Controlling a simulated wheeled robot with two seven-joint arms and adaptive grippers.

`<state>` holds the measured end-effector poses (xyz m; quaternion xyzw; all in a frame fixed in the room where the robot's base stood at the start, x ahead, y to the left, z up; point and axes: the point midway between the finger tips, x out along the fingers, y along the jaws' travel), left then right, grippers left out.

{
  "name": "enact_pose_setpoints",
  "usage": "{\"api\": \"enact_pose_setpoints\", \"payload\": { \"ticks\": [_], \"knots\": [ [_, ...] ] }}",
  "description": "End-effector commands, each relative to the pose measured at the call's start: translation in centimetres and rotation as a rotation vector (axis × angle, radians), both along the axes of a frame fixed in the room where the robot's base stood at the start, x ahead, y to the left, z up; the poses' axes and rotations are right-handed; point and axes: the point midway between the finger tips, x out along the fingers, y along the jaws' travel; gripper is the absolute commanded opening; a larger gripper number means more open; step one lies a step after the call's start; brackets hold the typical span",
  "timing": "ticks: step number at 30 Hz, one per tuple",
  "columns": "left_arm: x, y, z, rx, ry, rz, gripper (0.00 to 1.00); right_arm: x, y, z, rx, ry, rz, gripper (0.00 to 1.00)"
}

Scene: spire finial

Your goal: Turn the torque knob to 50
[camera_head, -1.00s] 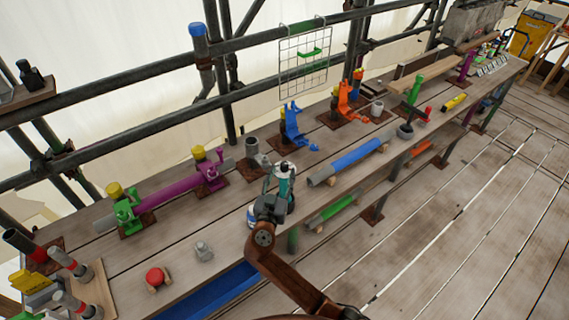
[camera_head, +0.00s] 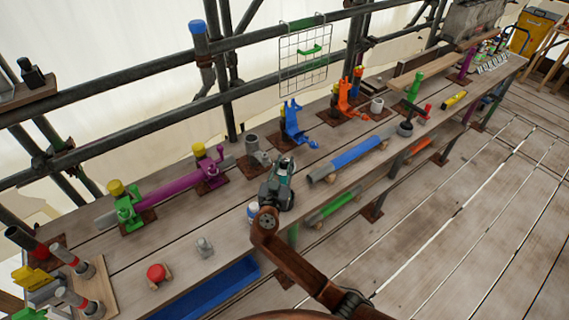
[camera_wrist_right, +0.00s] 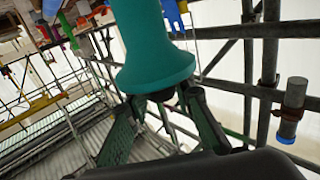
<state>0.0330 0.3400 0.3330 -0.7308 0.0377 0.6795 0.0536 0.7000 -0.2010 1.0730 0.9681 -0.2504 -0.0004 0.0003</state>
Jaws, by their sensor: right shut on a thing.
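No torque knob or scale can be made out on the tool. My left gripper is not in view.
A white-and-blue container (camera_head: 253,211) stands beside my right wrist. A blue pipe (camera_head: 350,158) lies on the bench to the right. A grey fitting (camera_head: 204,247) and a red-topped piece (camera_head: 157,274) stand at front left. A scaffold rail (camera_head: 100,131) runs behind.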

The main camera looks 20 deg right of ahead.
Motion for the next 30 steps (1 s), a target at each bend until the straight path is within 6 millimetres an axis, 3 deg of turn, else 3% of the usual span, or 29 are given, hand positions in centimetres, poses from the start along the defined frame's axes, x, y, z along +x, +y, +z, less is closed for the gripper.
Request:
{"api": "enact_pose_setpoints", "payload": {
  "ticks": [7,20,30],
  "knots": [
    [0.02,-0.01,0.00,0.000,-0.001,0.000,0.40,-0.02,0.01,0.00,0.000,0.000,0.000,0.00],
    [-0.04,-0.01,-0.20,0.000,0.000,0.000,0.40,-0.10,-0.15,-0.12,0.001,0.000,0.082,0.00],
    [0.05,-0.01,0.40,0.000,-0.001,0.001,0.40,-0.17,-0.23,0.14,0.002,-0.001,0.354,0.00]
  ]
}}
